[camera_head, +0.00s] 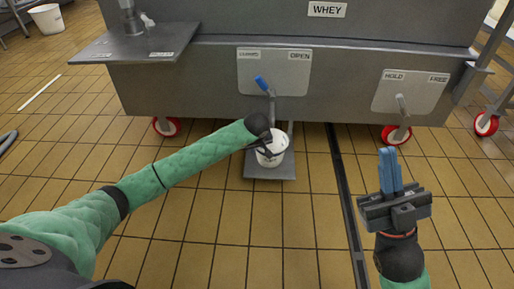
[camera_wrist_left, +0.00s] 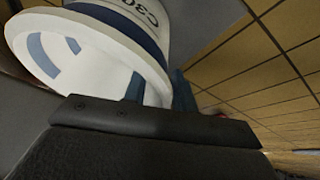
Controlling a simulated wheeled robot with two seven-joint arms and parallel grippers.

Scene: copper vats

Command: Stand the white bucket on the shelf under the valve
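The white bucket (camera_head: 270,158) is over the small grey shelf (camera_head: 270,174) below the valve (camera_head: 271,104) with its blue handle. Whether its base rests on the shelf is unclear. My left gripper (camera_head: 266,146) is right at the bucket's upper part, and its fingers are mostly hidden. In the left wrist view, the bucket (camera_wrist_left: 100,45) fills the upper left, close to the gripper, with a dark blue band and lettering.
The grey WHEY vat (camera_head: 330,75) spans the back on red-rimmed wheels (camera_head: 397,134). A second lever (camera_head: 401,105) is on its HOLD/FREE plate. A side table (camera_head: 135,45) juts out at the left. Another white bucket (camera_head: 47,19) stands far left. A dark floor channel (camera_head: 345,190) runs right of the shelf.

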